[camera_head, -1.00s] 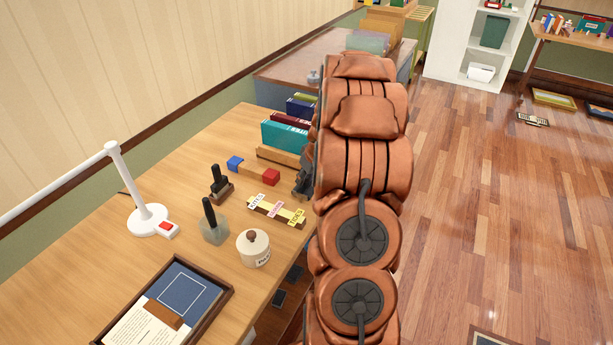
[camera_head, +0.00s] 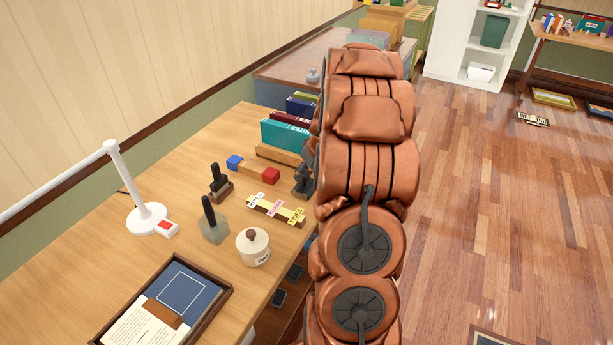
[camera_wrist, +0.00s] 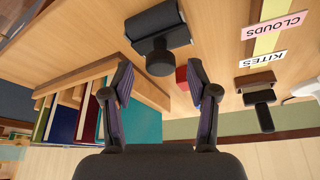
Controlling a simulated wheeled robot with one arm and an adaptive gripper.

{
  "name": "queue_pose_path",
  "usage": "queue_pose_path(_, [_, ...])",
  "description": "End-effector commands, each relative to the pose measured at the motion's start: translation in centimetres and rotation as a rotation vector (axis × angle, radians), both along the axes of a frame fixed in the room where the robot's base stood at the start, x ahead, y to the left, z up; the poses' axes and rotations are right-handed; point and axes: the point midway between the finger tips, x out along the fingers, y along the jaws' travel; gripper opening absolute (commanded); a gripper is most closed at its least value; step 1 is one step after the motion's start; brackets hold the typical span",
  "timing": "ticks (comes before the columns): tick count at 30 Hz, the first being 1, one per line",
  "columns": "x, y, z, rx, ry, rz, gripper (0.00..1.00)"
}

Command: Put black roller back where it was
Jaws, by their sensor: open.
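The black roller (camera_wrist: 152,25), a dark cylinder with a round black knob (camera_wrist: 160,62) facing me, is on the wooden desk in the wrist view. My gripper (camera_wrist: 163,84) is open, with its two fingers spread either side of the knob's line. The roller appears just beyond the fingertips, and nothing is held between them. In the head view my arm covers most of this area. A dark grey shape (camera_head: 304,178) shows at the arm's left edge; I cannot tell how much of it is gripper or roller.
A red-ended block (camera_head: 270,176) and a row of books (camera_head: 285,133) stand close by. A labelled yellow strip (camera_head: 276,210), black-handled stamps (camera_head: 219,184), a lidded jar (camera_head: 252,248) and a white lamp (camera_head: 148,218) are on the desk (camera_head: 120,260).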

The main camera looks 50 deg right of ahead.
Motion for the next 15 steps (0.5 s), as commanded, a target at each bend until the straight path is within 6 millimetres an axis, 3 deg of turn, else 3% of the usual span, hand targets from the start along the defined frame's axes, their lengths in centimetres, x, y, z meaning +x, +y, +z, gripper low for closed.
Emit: queue_pose_path(15, [-3.0, 0.4, 6.9, 0.001, 0.001, -0.001, 0.59])
